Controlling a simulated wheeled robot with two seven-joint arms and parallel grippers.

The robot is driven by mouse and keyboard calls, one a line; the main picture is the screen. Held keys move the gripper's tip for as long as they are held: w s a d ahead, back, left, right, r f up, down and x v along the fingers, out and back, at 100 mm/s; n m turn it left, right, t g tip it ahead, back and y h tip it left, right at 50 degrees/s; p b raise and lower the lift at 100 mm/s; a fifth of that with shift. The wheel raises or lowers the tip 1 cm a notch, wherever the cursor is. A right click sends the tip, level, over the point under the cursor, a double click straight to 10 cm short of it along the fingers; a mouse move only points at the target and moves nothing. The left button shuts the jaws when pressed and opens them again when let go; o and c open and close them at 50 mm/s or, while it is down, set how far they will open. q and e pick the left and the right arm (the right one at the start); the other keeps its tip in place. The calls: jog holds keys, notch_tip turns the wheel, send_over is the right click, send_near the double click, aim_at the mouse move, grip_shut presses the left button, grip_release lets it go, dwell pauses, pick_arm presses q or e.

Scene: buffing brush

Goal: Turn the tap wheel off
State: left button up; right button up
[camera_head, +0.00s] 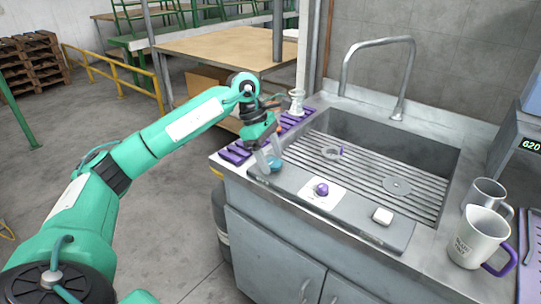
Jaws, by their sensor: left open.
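My left gripper (264,162) points down at the left front corner of the sink counter, its two pale fingers apart. A small teal round piece (274,164), perhaps the tap wheel, sits on the counter at the fingertips. The fingers partly hide it, and I cannot tell whether they touch it. A purple round knob (321,189) sits on a white plate on the sink's front ledge, to the right of the gripper. The tall grey tap (376,42) arches over the back of the sink. No water stream is visible. My right gripper is not in view.
The steel sink (375,147) has a slatted rack and a round drain piece (397,185). A white block (382,216) lies on the front ledge. A white mug (475,238) and a metal mug (485,193) stand at right. Purple slatted mats (236,152) lie at left.

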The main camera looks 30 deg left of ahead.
pick_arm(q)
jog(key=w+v, duration=0.1)
jog(key=v, duration=1.2)
jog(key=shift+s+a+r, duration=0.15)
jog(key=shift+s+r, duration=0.2)
jog(key=shift+s, duration=0.15)
jog(key=shift+f, duration=0.1)
